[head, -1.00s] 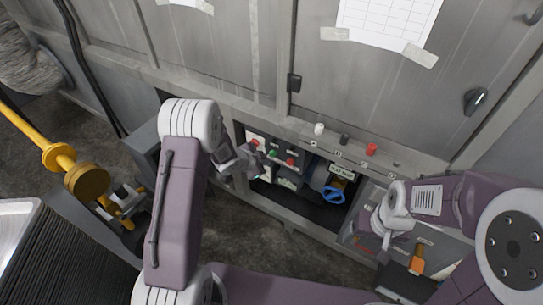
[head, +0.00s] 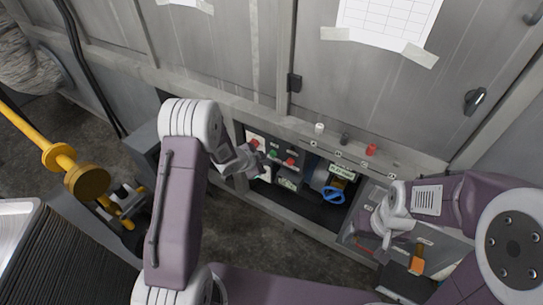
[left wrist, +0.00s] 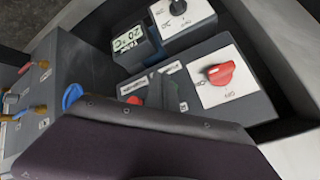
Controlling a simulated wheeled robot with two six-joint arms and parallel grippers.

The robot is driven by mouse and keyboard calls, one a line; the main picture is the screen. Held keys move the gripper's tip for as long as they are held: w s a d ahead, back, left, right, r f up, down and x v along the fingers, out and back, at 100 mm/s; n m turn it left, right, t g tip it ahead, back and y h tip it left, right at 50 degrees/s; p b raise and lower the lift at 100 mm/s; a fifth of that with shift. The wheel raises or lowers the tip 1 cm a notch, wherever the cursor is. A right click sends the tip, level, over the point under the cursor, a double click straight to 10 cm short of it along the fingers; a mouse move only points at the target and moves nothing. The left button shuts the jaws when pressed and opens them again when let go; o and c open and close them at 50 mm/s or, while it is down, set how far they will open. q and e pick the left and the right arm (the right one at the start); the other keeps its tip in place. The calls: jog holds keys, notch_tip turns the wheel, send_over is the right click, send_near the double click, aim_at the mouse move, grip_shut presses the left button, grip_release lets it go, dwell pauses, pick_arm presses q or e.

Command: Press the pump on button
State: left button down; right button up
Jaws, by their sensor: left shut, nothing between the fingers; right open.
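A dark control panel sits in the cabinet opening, with a green button (head: 272,153) and a red button (head: 291,162) in the head view. My left gripper (head: 254,160) is shut and empty, close to the panel just left of the green button. In the left wrist view its dark fingers (left wrist: 168,92) are in front of the button row; a red button (left wrist: 135,100) shows beside them, and the green button is hidden. I cannot tell whether the fingers touch a button. My right gripper (head: 384,238) is open, low at the right, away from the panel.
A red rotary switch (left wrist: 220,73) on a white plate is beside the buttons. A black knob (left wrist: 179,15) and a small display (left wrist: 128,40) are above. A blue handle (head: 333,194) is in the opening. The cabinet ledge (head: 270,118) runs above it.

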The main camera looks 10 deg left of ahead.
pick_arm(q)
jog(key=shift+w+d+p, duration=0.1)
jog(key=shift+w+p, duration=0.2)
jog(key=shift+w, duration=0.1)
jog(key=shift+w+d+p, duration=0.2)
jog(key=shift+w+p, duration=0.15)
jog(key=shift+w, duration=0.15)
dwell(0.8)
jog(key=shift+s, duration=0.1)
jog(key=shift+s+a+b, duration=0.3)
jog(key=shift+s, duration=0.5)
